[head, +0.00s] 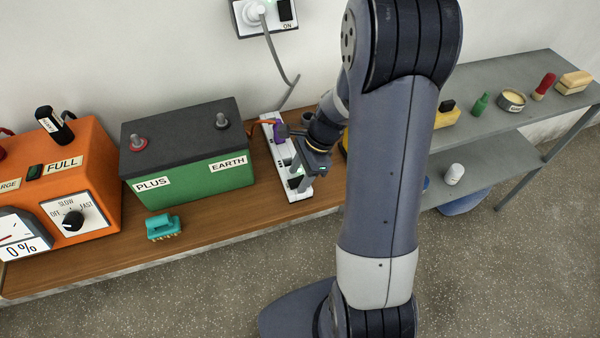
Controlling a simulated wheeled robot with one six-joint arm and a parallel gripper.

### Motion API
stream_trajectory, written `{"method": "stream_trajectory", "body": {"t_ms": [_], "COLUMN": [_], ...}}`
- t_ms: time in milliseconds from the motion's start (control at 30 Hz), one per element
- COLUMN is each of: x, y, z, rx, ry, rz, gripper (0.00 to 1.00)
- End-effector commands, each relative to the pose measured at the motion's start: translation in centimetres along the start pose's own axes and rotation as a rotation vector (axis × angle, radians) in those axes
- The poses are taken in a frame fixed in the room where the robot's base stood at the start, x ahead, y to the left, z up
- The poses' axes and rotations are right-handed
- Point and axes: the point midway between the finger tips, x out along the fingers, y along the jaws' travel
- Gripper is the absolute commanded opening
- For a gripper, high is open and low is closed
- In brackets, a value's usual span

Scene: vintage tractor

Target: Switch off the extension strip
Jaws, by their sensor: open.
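The white extension strip (268,133) lies on the wooden bench to the right of the green battery. A purple plug (279,132) with an orange cable sits near its far end. My gripper (299,182) is low over the near half of the strip, fingers open. It hides part of the strip, and I cannot tell whether a finger touches it.
A green battery (217,175) and an orange charger (85,165) stand to the left. A teal brush-like item (163,227) lies at the bench's front edge. A wall socket (265,15) marked ON holds a white plug. A grey shelf (520,75) with small items is at right.

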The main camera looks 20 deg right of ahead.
Motion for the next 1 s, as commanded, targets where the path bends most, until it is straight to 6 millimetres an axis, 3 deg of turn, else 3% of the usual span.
{"method": "stream_trajectory", "body": {"t_ms": [167,700,1000], "x": [0.0,-0.03,0.29], "y": [0.01,0.02,0.05], "z": [0.0,0.0,-0.7], "rx": [0.0,0.0,0.007], "ry": [0.0,0.0,-0.131], "rz": [0.0,0.001,0.003], "gripper": [0.49,0.06,0.04]}}
